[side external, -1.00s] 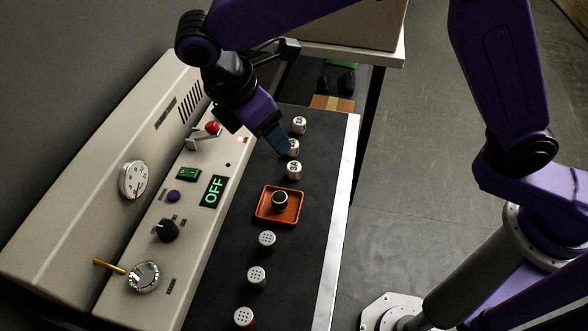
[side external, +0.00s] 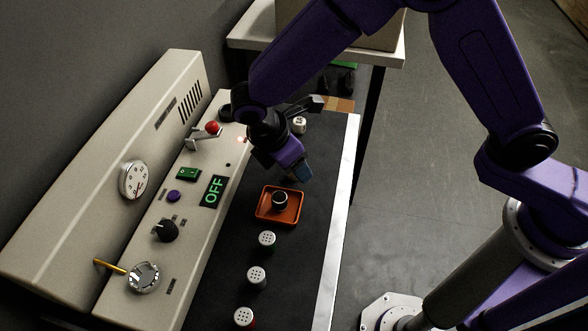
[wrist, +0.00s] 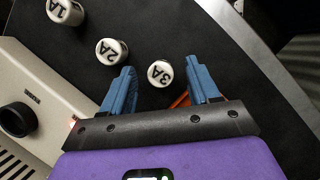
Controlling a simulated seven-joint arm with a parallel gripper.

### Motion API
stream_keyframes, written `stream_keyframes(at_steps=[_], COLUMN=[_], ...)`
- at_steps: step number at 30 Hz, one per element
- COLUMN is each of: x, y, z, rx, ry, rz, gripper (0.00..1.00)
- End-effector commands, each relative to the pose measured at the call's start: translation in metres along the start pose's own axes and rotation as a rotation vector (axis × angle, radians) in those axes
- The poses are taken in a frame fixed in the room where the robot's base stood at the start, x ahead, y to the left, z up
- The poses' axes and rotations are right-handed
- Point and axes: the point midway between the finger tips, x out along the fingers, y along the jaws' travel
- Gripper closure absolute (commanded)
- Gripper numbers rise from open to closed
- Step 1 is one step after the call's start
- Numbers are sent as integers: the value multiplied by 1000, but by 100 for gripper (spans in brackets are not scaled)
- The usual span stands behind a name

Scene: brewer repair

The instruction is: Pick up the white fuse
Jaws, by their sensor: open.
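Three white cylindrical fuses with black lettering stand on the black mat (side external: 318,225). In the wrist view they read 1A (wrist: 65,12), 2A (wrist: 110,52) and 3A (wrist: 162,74). My gripper (wrist: 162,78) is open and empty, its blue fingers on either side of the 3A fuse, which sits between the fingertips; I cannot tell whether they touch it. In the side view my gripper (side external: 298,173) hides most of the nearer two fuses, and the farthest fuse (side external: 299,125) shows clear.
An orange tray (side external: 263,216) holding a black-topped cylinder (side external: 280,199) lies just nearer than my gripper. The beige machine (side external: 110,190) with a display reading OFF (side external: 213,191) stands at left.

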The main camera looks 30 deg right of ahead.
Motion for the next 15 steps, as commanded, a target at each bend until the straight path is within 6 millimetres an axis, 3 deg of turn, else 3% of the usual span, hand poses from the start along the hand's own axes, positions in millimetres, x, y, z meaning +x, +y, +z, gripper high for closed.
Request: stream_keyframes(at_steps=[8, 13, 14, 15], x=[4, 3, 3, 3], y=[0, 0, 0, 0], z=[0, 0, 0, 0], rx=[0, 0, 0, 0], ry=[0, 0, 0, 0], rz=[0, 0, 0, 0], gripper=[39, 91, 100, 100])
